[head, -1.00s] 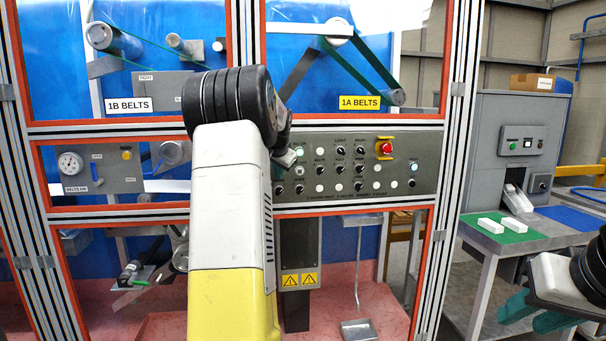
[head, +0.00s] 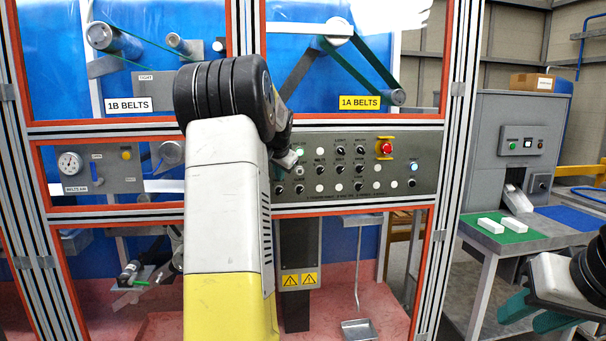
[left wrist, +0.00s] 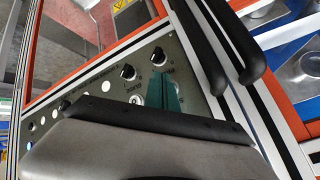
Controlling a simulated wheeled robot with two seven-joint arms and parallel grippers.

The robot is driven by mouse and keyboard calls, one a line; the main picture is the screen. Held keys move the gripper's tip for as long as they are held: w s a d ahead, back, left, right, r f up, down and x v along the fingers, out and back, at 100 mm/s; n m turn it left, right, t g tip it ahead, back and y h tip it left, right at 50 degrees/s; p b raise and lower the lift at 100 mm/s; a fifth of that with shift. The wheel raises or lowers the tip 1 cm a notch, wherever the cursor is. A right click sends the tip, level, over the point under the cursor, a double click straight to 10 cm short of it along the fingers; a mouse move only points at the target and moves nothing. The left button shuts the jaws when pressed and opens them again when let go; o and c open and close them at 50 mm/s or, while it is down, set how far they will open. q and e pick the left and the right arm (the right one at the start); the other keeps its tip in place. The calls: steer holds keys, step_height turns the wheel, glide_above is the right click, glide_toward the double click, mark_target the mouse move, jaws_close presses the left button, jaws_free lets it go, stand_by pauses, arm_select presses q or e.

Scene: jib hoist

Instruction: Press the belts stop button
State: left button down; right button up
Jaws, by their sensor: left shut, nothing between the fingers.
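The grey control panel (head: 345,185) carries several dark knobs, pale round buttons and a red stop knob on a yellow plate (head: 387,148). Its small labels are mostly too small to read, so I cannot tell which is the belts stop button. My left gripper (head: 290,160) is at the panel's left end, mostly hidden behind my arm. In the left wrist view its teal fingers (left wrist: 163,92) are shut and empty, pointing at the panel beside a ringed button (left wrist: 136,99) and a black knob (left wrist: 158,57). I cannot tell whether they touch it. My right gripper (head: 533,315) hangs at lower right, its opening unclear.
An orange-edged frame with grey posts (head: 450,110) surrounds the panel. Labels "1B BELTS" (head: 128,104) and "1A BELTS" (head: 360,102) mark the belt bays above. At right, a table with a green mat (head: 505,235) and white blocks stands before a grey machine (head: 520,120).

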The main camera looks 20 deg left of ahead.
arm_select(q)
steer(key=shift+s+d, duration=0.45)
steer(key=shift+s, duration=0.25)
steer(key=shift+s+d, duration=0.4)
steer(key=shift+s, duration=0.3)
steer(key=shift+s+d, duration=0.45)
steer(key=shift+s, duration=0.25)
steer(key=s+d+f+g+h, duration=0.1)
steer(key=s+d+f+h, duration=0.1)
steer(key=s+d, duration=1.1)
steer(key=s+d+f+n+h, duration=0.1)
steer(key=s+d+f+h, duration=0.2)
steer(key=s+d, duration=1)
steer(key=s+h, duration=0.1)
steer(key=s, duration=0.6)
steer(key=shift+s+d+f+n+g, duration=0.25)
steer(key=shift+s+d+n+g, duration=0.05)
steer(key=shift+s+g, duration=0.1)
steer(key=shift+a, duration=0.1)
